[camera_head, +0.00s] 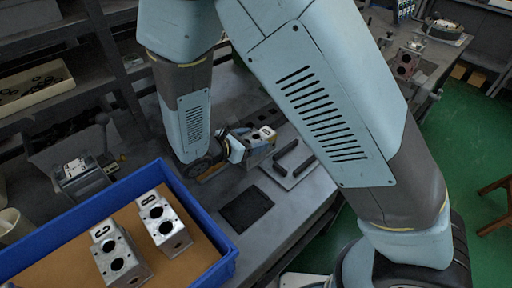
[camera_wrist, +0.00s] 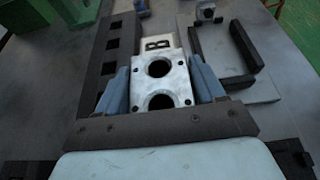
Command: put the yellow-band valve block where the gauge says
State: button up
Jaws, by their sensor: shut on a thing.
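My gripper (camera_wrist: 161,88) is shut on a silver valve block (camera_wrist: 160,68), with one blue-grey finger on each side. The block has round bores in its face and a white label with a dark letter that looks like B. In the head view the held block (camera_head: 261,144) is over the bench, beside a pale plate. A yellowish patch shows near it, but I cannot make out a clear band. A grey device with a white panel (camera_head: 80,170) stands behind the blue tray; I cannot tell whether it is the gauge, and its panel is unreadable.
The blue tray (camera_head: 225,262) holds two silver blocks, one (camera_head: 118,255) labelled C. A black square (camera_head: 246,210) lies on the bench. The pale plate (camera_head: 302,174) carries raised black bars. A dark slotted bar (camera_wrist: 108,62) runs left of the held block.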

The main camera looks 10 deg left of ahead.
grip_shut()
dwell(0.5)
jog(key=shift+r, duration=0.8)
jog(key=s+d+r, duration=0.6)
jog(key=s+r, duration=0.5)
jog(key=s, duration=0.1)
jog(key=shift+s+d+r, duration=0.15)
jog(key=shift+s+r, duration=0.05)
jog(key=shift+r, duration=0.05)
